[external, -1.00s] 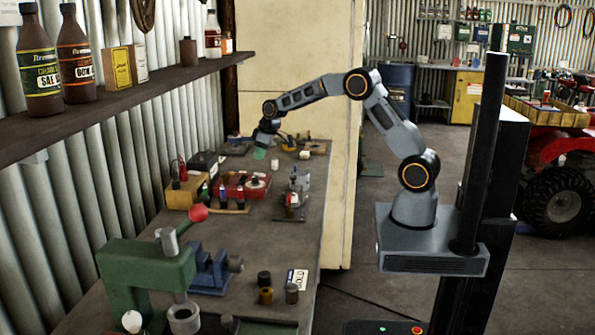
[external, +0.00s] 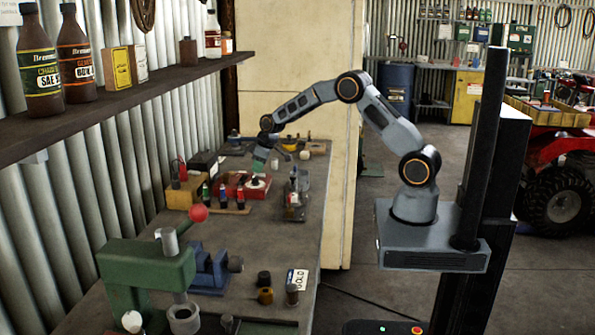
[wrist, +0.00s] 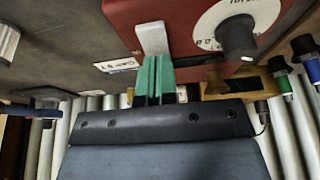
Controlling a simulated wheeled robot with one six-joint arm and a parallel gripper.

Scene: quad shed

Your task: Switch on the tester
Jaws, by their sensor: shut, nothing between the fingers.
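The tester looks to be the red box (wrist: 180,25) with a white dial (wrist: 240,22) and a black knob (wrist: 238,40). It also shows in the external view (external: 232,182), among other items on the bench. A pale grey lever (wrist: 152,38) sticks out at the box's left edge in the wrist view. My gripper (wrist: 154,72) has green fingertips closed together with nothing between them. Its tips are right by the lever's end; I cannot tell whether they touch. In the external view my gripper (external: 258,166) is just above the box's far side.
Handled tools with green (wrist: 281,78) and blue ends stand to the right in the wrist view, in a wooden rack (external: 234,210). A yellow box (external: 184,195) is left of the tester. A white label (wrist: 116,66) lies beside it. Corrugated wall runs along the bench (external: 265,240).

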